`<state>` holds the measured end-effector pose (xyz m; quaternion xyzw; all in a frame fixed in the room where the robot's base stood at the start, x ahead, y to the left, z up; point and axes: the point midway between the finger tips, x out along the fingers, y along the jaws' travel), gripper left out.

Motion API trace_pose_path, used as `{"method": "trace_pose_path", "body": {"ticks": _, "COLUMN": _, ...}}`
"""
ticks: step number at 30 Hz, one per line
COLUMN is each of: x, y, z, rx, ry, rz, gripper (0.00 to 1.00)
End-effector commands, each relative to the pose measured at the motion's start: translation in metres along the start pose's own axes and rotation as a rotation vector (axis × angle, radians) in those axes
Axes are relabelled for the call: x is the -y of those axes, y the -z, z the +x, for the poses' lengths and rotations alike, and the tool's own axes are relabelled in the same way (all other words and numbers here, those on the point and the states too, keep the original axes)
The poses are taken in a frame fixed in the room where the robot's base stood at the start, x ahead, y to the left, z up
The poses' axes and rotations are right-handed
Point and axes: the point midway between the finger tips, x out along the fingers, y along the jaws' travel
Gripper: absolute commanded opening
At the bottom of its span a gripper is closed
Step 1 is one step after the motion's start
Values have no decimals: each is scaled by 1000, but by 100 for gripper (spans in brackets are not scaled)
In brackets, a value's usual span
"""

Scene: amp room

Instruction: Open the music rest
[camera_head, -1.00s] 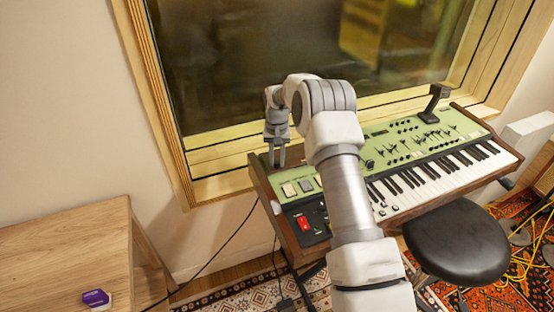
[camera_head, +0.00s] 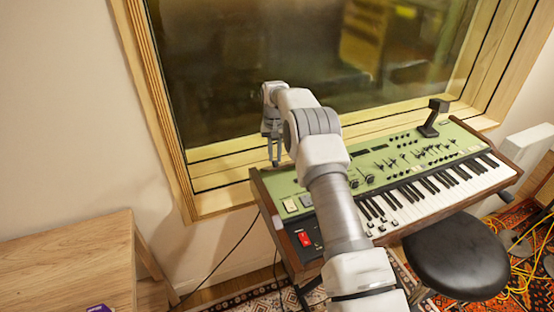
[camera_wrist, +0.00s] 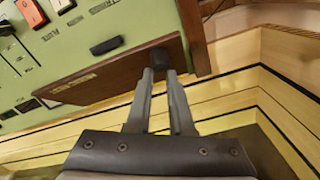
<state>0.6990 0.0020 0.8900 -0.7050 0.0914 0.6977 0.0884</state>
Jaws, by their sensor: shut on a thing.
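The music rest looks to be the narrow brown wooden panel (camera_wrist: 110,78) on the green top of the keyboard (camera_head: 370,160), at its back edge. Its lettering is too blurred to read. A dark knob-like piece (camera_wrist: 158,90) is at the panel's right end in the wrist view. My gripper (camera_wrist: 159,74) is shut with its two grey fingers on either side of this dark piece. In the head view my gripper (camera_head: 273,160) points down at the back left of the keyboard. The panel's tilt is hard to tell, and my arm hides part of the keyboard.
A wooden window frame (camera_head: 225,203) runs close behind the keyboard. A black stool (camera_head: 455,250) stands in front right, with yellow cables (camera_head: 520,275) beside it. A wooden desk (camera_head: 70,255) is at the left. A black device (camera_head: 432,118) stands on the keyboard's right end.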

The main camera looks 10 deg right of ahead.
Motion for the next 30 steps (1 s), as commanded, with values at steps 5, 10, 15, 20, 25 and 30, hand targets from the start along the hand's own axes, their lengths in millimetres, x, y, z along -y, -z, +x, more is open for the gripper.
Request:
{"method": "trace_pose_path", "body": {"ticks": 5, "x": 11, "y": -1, "z": 1, "rx": 8, "ry": 14, "rz": -7, "gripper": 17}}
{"method": "trace_pose_path", "body": {"ticks": 10, "x": 8, "y": -1, "z": 1, "rx": 9, "ry": 9, "rz": -5, "gripper": 47}}
{"method": "trace_pose_path", "body": {"ticks": 15, "x": 7, "y": -1, "z": 1, "rx": 10, "ry": 7, "rz": -4, "gripper": 57}}
{"method": "trace_pose_path", "body": {"ticks": 20, "x": 6, "y": -1, "z": 1, "rx": 10, "ry": 6, "rz": -3, "gripper": 57}}
{"method": "trace_pose_path", "body": {"ticks": 25, "x": 6, "y": 0, "z": -11, "rx": 8, "ry": 6, "rz": -3, "gripper": 57}}
{"method": "trace_pose_path", "body": {"ticks": 30, "x": 6, "y": 0, "z": -46, "rx": 6, "ry": 6, "rz": -4, "gripper": 57}}
